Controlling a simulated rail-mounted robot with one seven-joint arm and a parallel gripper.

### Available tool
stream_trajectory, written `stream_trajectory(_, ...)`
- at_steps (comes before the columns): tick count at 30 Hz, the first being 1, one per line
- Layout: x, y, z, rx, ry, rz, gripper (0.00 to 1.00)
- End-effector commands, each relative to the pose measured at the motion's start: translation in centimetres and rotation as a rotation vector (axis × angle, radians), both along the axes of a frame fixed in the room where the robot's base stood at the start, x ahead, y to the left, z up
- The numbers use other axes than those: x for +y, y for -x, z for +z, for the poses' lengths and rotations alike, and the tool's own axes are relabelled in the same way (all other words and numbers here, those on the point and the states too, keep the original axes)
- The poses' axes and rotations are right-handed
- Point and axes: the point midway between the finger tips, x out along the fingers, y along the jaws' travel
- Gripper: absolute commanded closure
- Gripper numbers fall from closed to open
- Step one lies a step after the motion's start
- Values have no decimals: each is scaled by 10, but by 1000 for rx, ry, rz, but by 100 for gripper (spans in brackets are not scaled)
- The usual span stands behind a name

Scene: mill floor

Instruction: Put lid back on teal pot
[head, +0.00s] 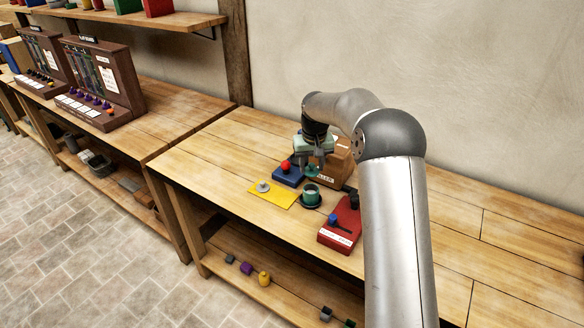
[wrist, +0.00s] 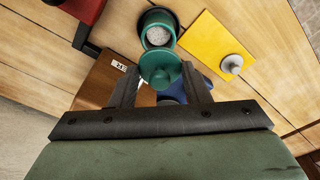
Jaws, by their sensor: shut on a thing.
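The teal pot (head: 311,195) stands upright and uncovered on the wooden bench. The wrist view shows the pot (wrist: 158,18) with pale grainy stuff inside. My gripper (head: 313,168) is shut on the round teal lid (wrist: 160,66), which sits between the two fingers (wrist: 160,72) in the wrist view. The lid (head: 311,172) is held above the bench, up and behind the pot in the head view, apart from it. In the wrist view the lid overlaps the pot's near edge.
A yellow mat (head: 272,194) with a grey knobbed piece (head: 263,187) lies left of the pot. A blue box with a red knob (head: 286,168) stands close behind. A red box (head: 340,234) is at the front right, a brown box (head: 341,163) behind. The bench's left part is clear.

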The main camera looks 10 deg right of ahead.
Motion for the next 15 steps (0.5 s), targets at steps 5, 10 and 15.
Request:
stream_trajectory(5, -1, -1, -10, 0, 1, -7, 79)
stream_trajectory(10, -1, 0, -23, 1, 0, -5, 79)
stream_trajectory(15, -1, 0, -40, 1, 1, -4, 79)
